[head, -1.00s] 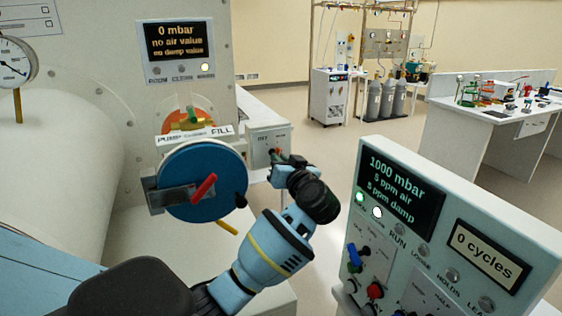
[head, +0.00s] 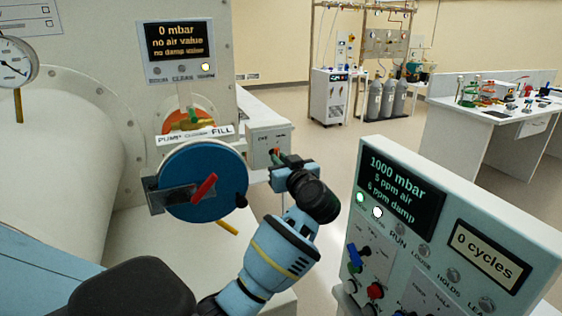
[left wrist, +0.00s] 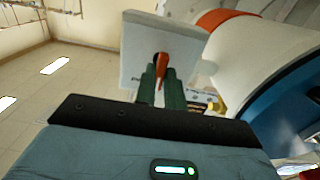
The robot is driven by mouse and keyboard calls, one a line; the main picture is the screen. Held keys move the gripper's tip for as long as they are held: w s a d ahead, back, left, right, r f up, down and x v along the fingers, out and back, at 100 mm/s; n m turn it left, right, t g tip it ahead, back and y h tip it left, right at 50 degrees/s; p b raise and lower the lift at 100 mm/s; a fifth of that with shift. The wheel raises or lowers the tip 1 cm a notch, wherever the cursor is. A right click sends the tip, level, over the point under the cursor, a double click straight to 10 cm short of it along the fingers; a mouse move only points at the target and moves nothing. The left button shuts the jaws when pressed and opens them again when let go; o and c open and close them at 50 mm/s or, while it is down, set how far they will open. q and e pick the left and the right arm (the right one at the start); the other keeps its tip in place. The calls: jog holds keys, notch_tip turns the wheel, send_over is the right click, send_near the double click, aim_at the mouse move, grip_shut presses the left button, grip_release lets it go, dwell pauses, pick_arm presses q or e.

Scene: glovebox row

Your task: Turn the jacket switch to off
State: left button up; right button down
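The jacket switch is a small pale grey box (head: 264,136) right of the blue round door, with small labels too blurred to read fully. Its short orange-red lever (left wrist: 161,66) shows in the left wrist view, pointing down between my fingers. My left gripper (head: 279,159) is at the front of the box. In the left wrist view the dark green fingers (left wrist: 160,86) stand close together on both sides of the lever and look closed on it. They hide part of the lever in the head view. My right gripper is not in view.
The blue door (head: 180,190) with its red handle (head: 204,187) is just left of my left gripper. A control panel (head: 480,220) with knobs and a display stands close on the right. Open floor (head: 330,150) lies behind my left gripper.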

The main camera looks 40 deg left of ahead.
pick_arm(q)
jog(key=o, duration=0.5)
jog(key=shift+c, duration=0.2)
jog(key=v, duration=0.8)
jog(key=shift+f, duration=0.1)
